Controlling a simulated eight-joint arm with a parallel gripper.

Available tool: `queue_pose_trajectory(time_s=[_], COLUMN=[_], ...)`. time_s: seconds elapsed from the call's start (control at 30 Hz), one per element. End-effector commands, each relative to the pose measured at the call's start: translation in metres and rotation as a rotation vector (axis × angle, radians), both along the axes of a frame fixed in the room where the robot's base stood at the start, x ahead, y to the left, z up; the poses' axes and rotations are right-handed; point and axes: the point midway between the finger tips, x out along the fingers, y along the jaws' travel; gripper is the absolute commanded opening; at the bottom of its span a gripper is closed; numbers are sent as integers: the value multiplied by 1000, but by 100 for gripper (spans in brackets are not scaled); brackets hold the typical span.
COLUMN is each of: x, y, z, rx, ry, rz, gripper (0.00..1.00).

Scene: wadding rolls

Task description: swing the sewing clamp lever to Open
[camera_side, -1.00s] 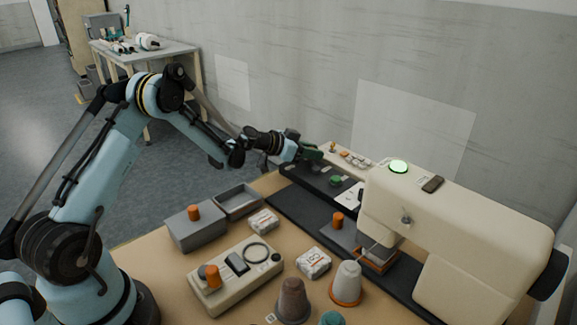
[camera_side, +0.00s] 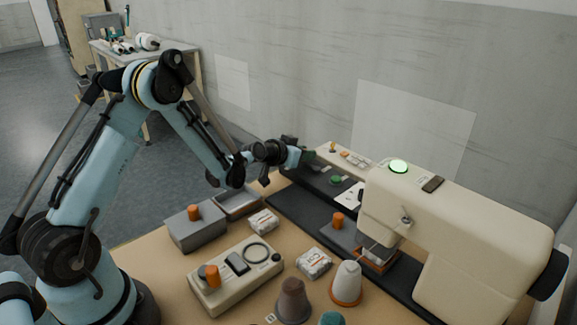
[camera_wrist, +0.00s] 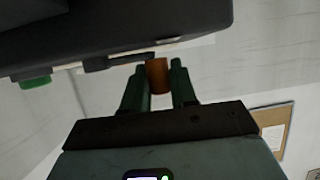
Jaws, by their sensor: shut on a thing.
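My gripper (camera_side: 307,155) is at the far left end of the dark machine bed, beside the raised strip. In the wrist view my gripper (camera_wrist: 159,80) has its two green fingers shut on an orange-brown handle (camera_wrist: 157,74), at the edge of a dark block. This handle appears to be the clamp lever's grip; my gripper hides it in the side view. The lever's arm and its Open marking cannot be made out. The cream sewing machine (camera_side: 460,215) stands on the right with a lit green disc (camera_side: 398,166) on top.
A green button (camera_side: 336,180) is on the dark strip to the right of my gripper. An orange peg (camera_side: 337,220) stands near the needle. Grey bins (camera_side: 196,232), a control box (camera_side: 235,275), wrapped packs (camera_side: 313,262) and thread cones (camera_side: 293,300) fill the table's front.

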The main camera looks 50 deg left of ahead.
Motion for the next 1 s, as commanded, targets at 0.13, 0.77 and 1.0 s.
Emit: queue_pose_trajectory(time_s=[0.13,0.77,1.0], x=[-2,-6,-6], y=[0,1,1], z=[1,1,0], rx=[2,0,0], ry=[-2,-2,-2], rz=[44,105,105], gripper=[0,0,39])
